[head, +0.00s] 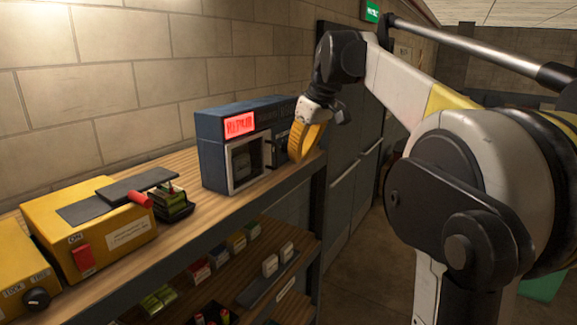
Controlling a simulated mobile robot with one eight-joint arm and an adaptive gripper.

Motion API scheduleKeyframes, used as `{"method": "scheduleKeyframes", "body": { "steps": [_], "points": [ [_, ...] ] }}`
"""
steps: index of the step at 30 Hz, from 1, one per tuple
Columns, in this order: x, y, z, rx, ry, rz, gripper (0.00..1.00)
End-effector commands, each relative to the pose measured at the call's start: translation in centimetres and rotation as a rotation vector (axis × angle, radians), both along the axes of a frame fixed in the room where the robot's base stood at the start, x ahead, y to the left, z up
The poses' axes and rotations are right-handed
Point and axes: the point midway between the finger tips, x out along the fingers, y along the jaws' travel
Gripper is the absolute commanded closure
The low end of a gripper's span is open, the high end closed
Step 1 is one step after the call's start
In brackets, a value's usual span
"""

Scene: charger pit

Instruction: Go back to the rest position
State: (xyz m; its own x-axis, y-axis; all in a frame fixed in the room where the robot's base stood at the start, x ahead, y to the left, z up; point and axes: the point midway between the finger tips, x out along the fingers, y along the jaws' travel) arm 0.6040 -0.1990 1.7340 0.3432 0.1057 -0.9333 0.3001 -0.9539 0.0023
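My gripper (304,142), with yellow fingers, hangs at the right end of the wooden shelf top, pointing down. It is beside the right front of a blue box (212,158) with a lit red display (239,125). The box has an open, light-framed compartment with something inside that I cannot make out. The gripper overlaps the box's right side in the picture, and I cannot tell whether they touch. The fingers are seen from the side, so their opening and anything between them are hidden.
A yellow box (112,240) with a red switch stands on the left of the wooden top (183,222), beside a dark holder with green items (174,205). Several small coloured blocks lie on the lower shelf. Dark cabinets (352,175) stand behind my arm. Floor (370,265) shows at right.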

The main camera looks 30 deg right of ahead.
Motion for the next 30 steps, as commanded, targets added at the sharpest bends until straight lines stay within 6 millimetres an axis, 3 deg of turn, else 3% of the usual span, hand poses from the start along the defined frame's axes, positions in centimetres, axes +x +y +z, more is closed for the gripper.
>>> {"method": "scheduleKeyframes", "body": {
  "steps": [9,13,19,23,25,28,30],
  "points": [
    [-2.1,-1.7,6.9,-0.001,0.000,-0.001,1.00],
    [-2.6,-2.1,8.5,0.000,0.000,-0.002,1.00],
    [-2.8,-2.3,9.4,0.000,0.000,0.000,1.00],
    [-2.8,-2.1,9.1,-0.001,0.000,0.000,1.00],
    [-2.9,-1.7,8.0,-0.002,-0.002,-0.005,1.00],
    [-3.3,-0.1,4.5,-0.008,-0.006,-0.022,1.00],
    [-3.8,1.6,0.8,-0.015,-0.013,-0.040,1.00]
  ]
}}
